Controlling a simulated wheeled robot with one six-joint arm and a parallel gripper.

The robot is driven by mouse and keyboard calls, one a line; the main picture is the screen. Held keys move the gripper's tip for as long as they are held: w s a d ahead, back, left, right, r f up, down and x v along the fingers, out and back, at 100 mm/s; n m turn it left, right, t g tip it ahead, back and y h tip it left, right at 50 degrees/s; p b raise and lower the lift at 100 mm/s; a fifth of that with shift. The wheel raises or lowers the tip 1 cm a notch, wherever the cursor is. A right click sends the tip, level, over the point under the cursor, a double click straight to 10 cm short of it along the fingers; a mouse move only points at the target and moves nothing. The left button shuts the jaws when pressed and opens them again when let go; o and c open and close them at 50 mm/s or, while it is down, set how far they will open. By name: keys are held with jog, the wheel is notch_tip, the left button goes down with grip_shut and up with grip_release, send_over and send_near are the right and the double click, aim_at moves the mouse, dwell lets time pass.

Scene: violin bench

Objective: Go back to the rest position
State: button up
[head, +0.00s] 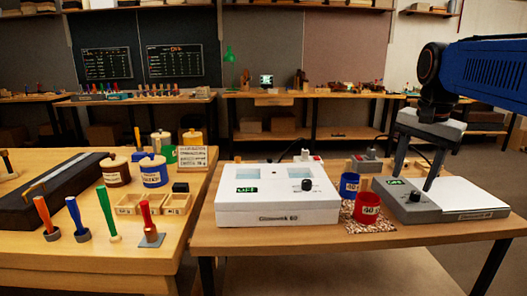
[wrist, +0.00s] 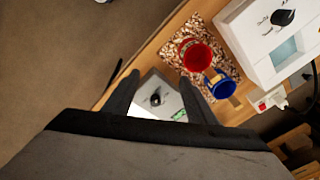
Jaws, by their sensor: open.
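My gripper (head: 418,158) is open and empty at the right of the head view, fingers pointing down over the grey hot plate (head: 423,212) with a black knob and a white top. In the wrist view my gripper (wrist: 165,82) has its two fingers apart, with the hot plate's knob (wrist: 155,99) showing between them. Whether the fingertips touch the plate I cannot tell. My blue arm reaches in from the right edge.
A red cup (head: 367,208) and a blue cup (head: 349,185) stand left of the gripper on a speckled mat (head: 352,227). A white water bath (head: 277,212) stands further left. The left bench (head: 95,258) holds colored-handled tools, jars and small wooden trays.

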jog(key=s+a+f+n+t, duration=0.1)
jog(key=s+a+f+n, duration=0.2)
jog(key=s+f, duration=0.6)
jog(key=s+a+f+n+t, duration=0.1)
jog(key=s+a+f+n, duration=0.3)
jog(key=s+f+n, duration=0.3)
notch_tip(320, 180, down, 6)
jog(key=shift+s+r+t, duration=0.2)
jog(key=shift+s+t, duration=0.2)
jog(key=shift+s, duration=0.85)
